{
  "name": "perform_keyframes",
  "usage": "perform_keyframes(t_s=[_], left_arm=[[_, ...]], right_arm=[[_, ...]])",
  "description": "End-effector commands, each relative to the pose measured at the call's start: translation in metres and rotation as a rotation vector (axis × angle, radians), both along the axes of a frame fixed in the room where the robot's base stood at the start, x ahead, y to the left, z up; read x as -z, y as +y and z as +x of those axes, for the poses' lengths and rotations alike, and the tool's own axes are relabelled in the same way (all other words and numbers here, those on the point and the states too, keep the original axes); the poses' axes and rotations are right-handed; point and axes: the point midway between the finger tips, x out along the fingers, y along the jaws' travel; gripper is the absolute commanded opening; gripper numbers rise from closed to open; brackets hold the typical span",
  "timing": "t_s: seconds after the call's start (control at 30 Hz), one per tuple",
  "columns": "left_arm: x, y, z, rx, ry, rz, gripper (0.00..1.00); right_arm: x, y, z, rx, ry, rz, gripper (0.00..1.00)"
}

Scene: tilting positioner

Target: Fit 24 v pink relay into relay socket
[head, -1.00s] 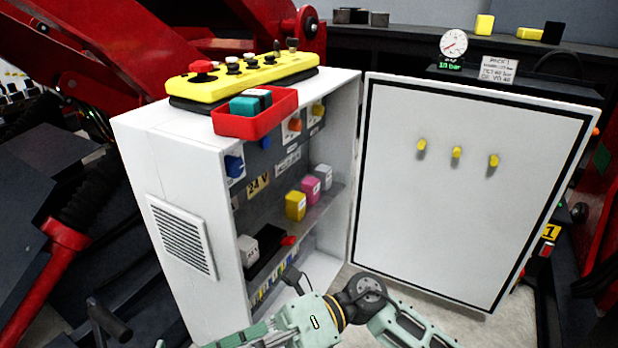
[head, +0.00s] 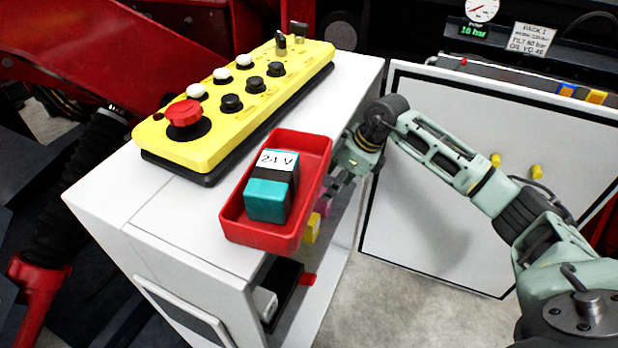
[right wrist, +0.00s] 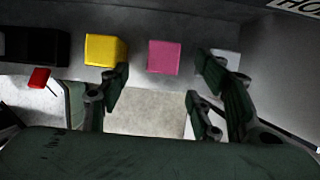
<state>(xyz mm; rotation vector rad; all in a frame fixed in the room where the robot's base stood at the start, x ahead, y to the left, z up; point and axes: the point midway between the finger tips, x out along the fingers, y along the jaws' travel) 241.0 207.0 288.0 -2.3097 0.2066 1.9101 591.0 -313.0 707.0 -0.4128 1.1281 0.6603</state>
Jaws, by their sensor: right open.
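The pink relay (right wrist: 164,57) stands on the cabinet shelf between the yellow relay (right wrist: 105,50) and a pale block (right wrist: 222,62) partly behind a finger. My right gripper (right wrist: 158,88) is open and empty, its fingers spread either side of the pink relay's line, apart from it. In the head view my right gripper (head: 336,180) is at the cabinet's open side, and only a sliver of the pink relay (head: 322,207) shows. A black block, apparently the relay socket (head: 284,285), lies lower with a red lever (head: 308,280) beside it. My left gripper is out of view.
A red tray (head: 232,218) on the cabinet top (head: 110,200) holds a teal block with a 24 V label (head: 268,200), overhanging the opening. A yellow control box (head: 215,125) is behind it. The open door (head: 420,220) stands at the right.

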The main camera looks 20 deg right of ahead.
Motion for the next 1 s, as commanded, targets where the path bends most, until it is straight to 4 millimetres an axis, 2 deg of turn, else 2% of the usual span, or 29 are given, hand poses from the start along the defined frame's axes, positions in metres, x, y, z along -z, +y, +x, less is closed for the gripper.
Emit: perform_keyframes(t_s=[0.1,0.6,0.9,1.0], left_arm=[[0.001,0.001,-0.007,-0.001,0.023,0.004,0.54],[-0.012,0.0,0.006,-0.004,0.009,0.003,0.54],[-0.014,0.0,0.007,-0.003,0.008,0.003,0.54],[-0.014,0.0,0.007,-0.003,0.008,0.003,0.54]], right_arm=[[0.006,-0.006,0.004,0.008,-0.002,-0.022,0.58],[0.067,0.011,0.019,0.008,-0.002,-0.017,0.58],[0.071,0.012,0.021,0.008,-0.004,-0.018,0.58],[0.071,0.012,0.021,0.008,-0.004,-0.018,0.49]])
